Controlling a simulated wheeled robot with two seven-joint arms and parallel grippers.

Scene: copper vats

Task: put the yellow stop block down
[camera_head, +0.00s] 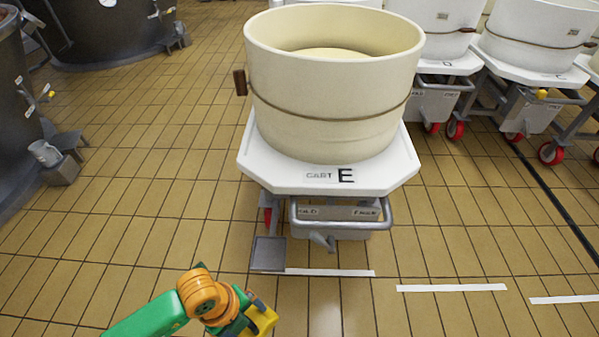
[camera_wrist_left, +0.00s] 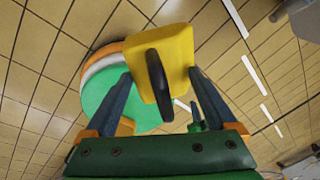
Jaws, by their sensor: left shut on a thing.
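The yellow stop block (camera_head: 264,317) is at the bottom of the head view, held above the tiled floor. My left gripper (camera_head: 250,318) is shut on it. In the left wrist view the yellow block (camera_wrist_left: 178,50), with a dark handle-like loop (camera_wrist_left: 159,82), sits between the two dark fingers of my left gripper (camera_wrist_left: 158,92). The block's underside is not clear in the head view. My right gripper is in neither view.
Cart E (camera_head: 300,178) stands ahead, bearing a large cream vat (camera_head: 330,90). A grey plate (camera_head: 268,253) lies by its front left. White floor strips (camera_head: 330,272) run in front. More carts (camera_head: 440,65) stand at the back right, dark vats (camera_head: 100,35) at the left. Open floor lies between.

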